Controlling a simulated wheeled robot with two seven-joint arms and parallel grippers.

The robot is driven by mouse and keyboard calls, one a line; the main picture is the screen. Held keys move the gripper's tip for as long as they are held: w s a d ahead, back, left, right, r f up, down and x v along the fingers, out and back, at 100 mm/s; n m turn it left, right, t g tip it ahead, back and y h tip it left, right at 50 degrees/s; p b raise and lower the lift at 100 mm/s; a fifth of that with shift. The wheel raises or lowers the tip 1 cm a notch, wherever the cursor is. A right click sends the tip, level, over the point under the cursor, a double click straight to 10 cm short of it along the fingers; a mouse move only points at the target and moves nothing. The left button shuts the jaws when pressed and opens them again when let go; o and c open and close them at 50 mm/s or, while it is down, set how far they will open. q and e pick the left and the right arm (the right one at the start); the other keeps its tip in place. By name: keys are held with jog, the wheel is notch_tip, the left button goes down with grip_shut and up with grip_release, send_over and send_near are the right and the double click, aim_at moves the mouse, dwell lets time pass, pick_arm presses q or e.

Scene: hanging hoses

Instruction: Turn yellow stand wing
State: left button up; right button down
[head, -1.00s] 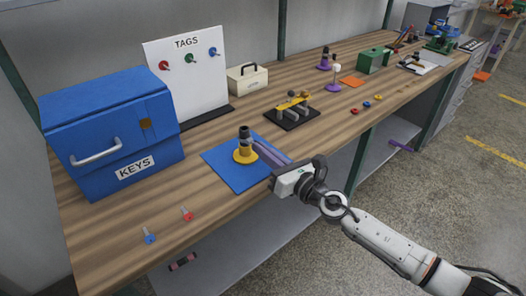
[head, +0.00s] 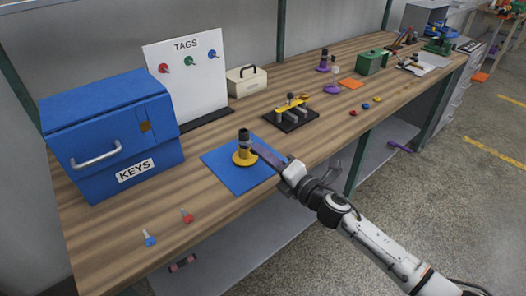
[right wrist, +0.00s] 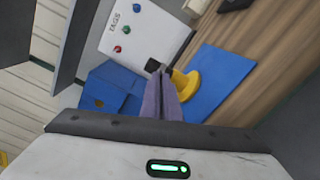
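The yellow stand (head: 244,157) has a round yellow base and a dark upright post with a black top. It stands upright on a blue mat (head: 222,172) on the bench. My right gripper (head: 258,150) reaches in from the right, its purple-grey fingers just right of the post. In the right wrist view the fingers (right wrist: 161,78) lie close together with nothing visible between them. The yellow stand (right wrist: 187,84) shows just right of the fingertips there. I cannot tell whether they touch it. A separate wing cannot be made out. My left gripper is not in view.
A blue KEYS box (head: 110,140) stands left, with a white TAGS board (head: 187,85) behind. A black fixture with a yellow bar (head: 291,117) sits right of the mat. Red and blue keys (head: 150,238) lie near the front edge. Bare wood lies left of the mat.

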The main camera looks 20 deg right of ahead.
jog(key=m+p, duration=0.1)
jog(key=m, duration=0.4)
jog(key=shift+m+p, duration=0.3)
jog(key=m+p, duration=0.1)
jog(key=m, duration=0.7)
jog(key=shift+f+p, duration=0.15)
jog(key=shift+p, duration=0.15)
jog(key=shift+a+m, duration=0.1)
jog(key=shift+m, duration=1.9)
jog(key=c, duration=2)
grip_release()
jog(key=shift+s, duration=0.1)
